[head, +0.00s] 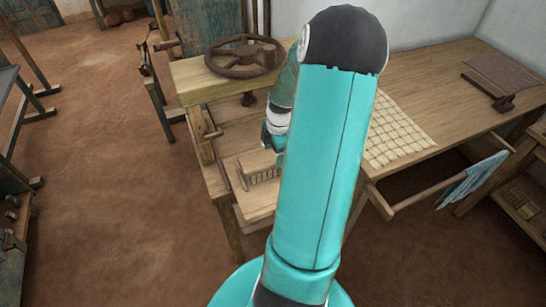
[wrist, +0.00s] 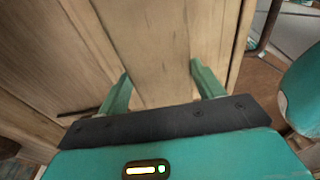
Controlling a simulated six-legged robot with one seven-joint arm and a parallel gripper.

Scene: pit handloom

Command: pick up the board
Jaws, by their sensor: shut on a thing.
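The board (wrist: 152,45) is a pale wooden plank with visible grain, running away from me between the two teal fingers of my gripper (wrist: 162,82) in the wrist view. The fingers stand on either side of it, and my gripper is shut on it. In the head view my wrist reaches down to the lower shelf of a wooden bench, and my own arm covers part of that spot. A light wooden piece (head: 252,161) shows there beside my wrist; I cannot tell whether it is the same board.
A dark spoked wheel (head: 245,57) lies on the bench top just behind my wrist. A comb-like piece (head: 263,177) is on the lower shelf (head: 257,202). A long table (head: 430,85) with a woven grid mat (head: 396,130) stands right. The brown floor at left is mostly clear.

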